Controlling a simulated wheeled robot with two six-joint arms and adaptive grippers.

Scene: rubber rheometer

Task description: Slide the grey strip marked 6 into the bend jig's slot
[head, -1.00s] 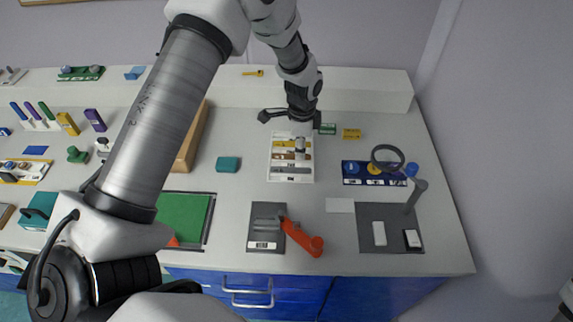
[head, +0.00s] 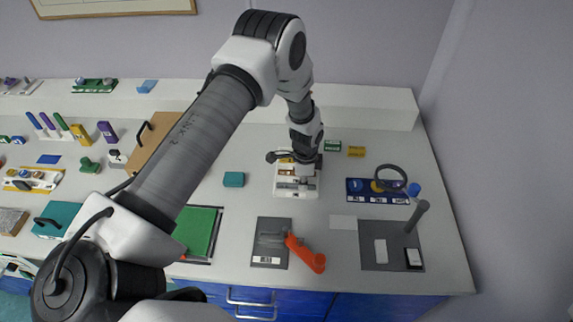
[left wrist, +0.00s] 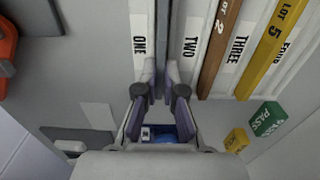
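A white strip rack (head: 283,192) lies mid-table in the head view, under my left gripper (head: 305,170). In the left wrist view, a dark grey strip (left wrist: 163,25) lies between the labels ONE and TWO; its number is not visible. A brown strip (left wrist: 216,45) marked 2 and a yellow strip (left wrist: 268,45) marked 5 lie beside it. My left gripper also shows in the left wrist view (left wrist: 160,85), with fingers close on both sides of the grey strip; contact is unclear. I cannot identify the bend jig's slot for certain. My right gripper is out of view.
To the right are a blue holder (head: 362,197), a grey mat (head: 375,258) and an upright grey post (head: 416,215). A teal block (head: 234,180) stands left of the rack.

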